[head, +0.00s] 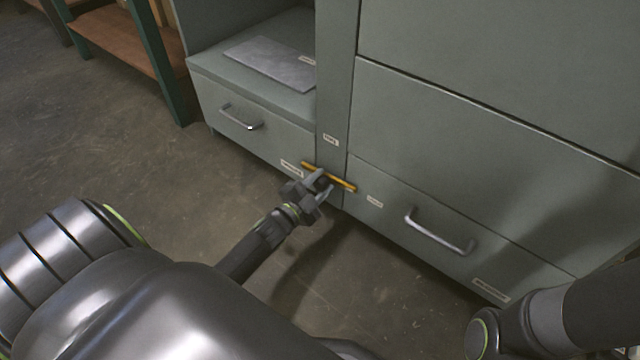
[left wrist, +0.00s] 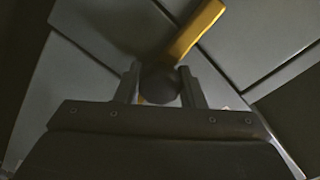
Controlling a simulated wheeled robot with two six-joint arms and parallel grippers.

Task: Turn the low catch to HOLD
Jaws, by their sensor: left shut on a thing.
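The low catch is a yellow bar (head: 342,183) on the narrow upright post between two drawers, low on the grey cabinet. In the head view it slants slightly down to the right and spans the post. My left gripper (head: 318,180) is at its middle, shut on the catch. In the left wrist view the yellow bar (left wrist: 196,30) runs up to the right from a dark round hub (left wrist: 160,84), which sits between the fingers. Small labels (head: 330,140) are around the catch, but their words are too small to read. My right gripper is out of view.
A drawer with a metal handle (head: 240,118) is left of the post, and a wider drawer with a handle (head: 440,234) is right of it. A grey plate (head: 270,62) lies in the open bay above the left drawer. Concrete floor (head: 150,165) is clear in front.

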